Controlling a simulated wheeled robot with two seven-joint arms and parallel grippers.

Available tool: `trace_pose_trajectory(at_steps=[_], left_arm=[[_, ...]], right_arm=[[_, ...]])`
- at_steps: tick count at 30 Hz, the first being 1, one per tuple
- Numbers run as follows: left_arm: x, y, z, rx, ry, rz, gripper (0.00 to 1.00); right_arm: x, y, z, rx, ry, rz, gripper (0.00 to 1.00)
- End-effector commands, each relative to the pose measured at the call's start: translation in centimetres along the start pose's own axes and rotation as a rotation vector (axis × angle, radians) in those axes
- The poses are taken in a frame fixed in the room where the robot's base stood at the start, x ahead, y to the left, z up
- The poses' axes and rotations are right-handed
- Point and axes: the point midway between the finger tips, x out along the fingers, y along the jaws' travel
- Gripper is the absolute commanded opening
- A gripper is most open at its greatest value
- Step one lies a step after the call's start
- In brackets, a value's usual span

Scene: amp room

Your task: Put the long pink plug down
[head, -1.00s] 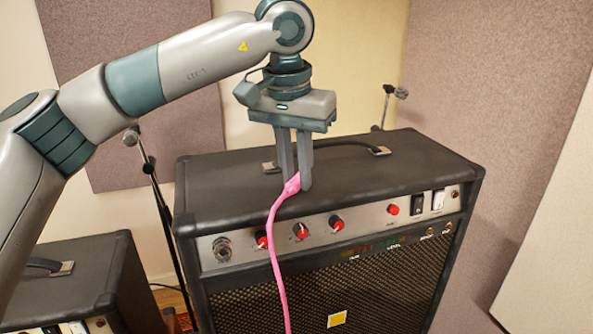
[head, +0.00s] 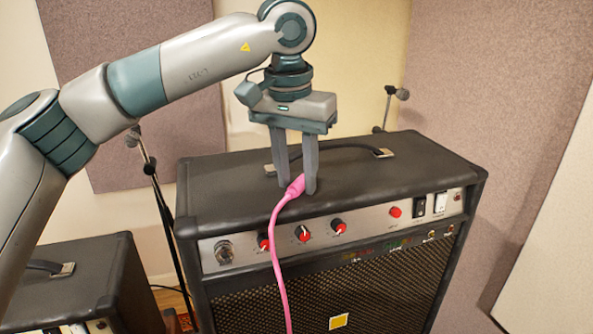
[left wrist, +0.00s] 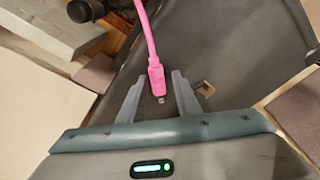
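The long pink plug (head: 296,186) lies on the top of the large black amplifier (head: 375,180), near its front edge. Its pink cable hangs down over the front panel. My left gripper (head: 297,188) is open, pointing down, with its two fingers on either side of the plug. In the left wrist view the plug (left wrist: 156,80) lies between the spread fingers with a gap on both sides, and its metal tip shows. My right gripper is in neither view.
The amplifier has a carry handle (head: 345,148) behind my left gripper, and knobs and switches (head: 430,205) on its front panel. A smaller black amplifier (head: 70,285) stands at lower left. A dark stand (head: 160,195) rises between them. The amplifier top is clear to the right.

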Motion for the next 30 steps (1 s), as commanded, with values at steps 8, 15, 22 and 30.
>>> trace_pose_trajectory(at_steps=[8, 15, 22, 30], left_arm=[[-5.4, 0.2, -0.1, 0.0, 0.009, 0.001, 0.35], [-9.7, 0.0, -0.1, -0.003, 0.011, 0.001, 0.35], [-11.7, 0.0, -0.1, -0.002, 0.01, 0.002, 0.35], [-11.9, -0.1, -0.1, -0.002, 0.01, 0.002, 0.35]], right_arm=[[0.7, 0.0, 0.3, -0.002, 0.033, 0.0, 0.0], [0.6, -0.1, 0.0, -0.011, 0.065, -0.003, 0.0], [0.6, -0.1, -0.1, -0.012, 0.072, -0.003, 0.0], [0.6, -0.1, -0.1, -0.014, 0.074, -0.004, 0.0]])
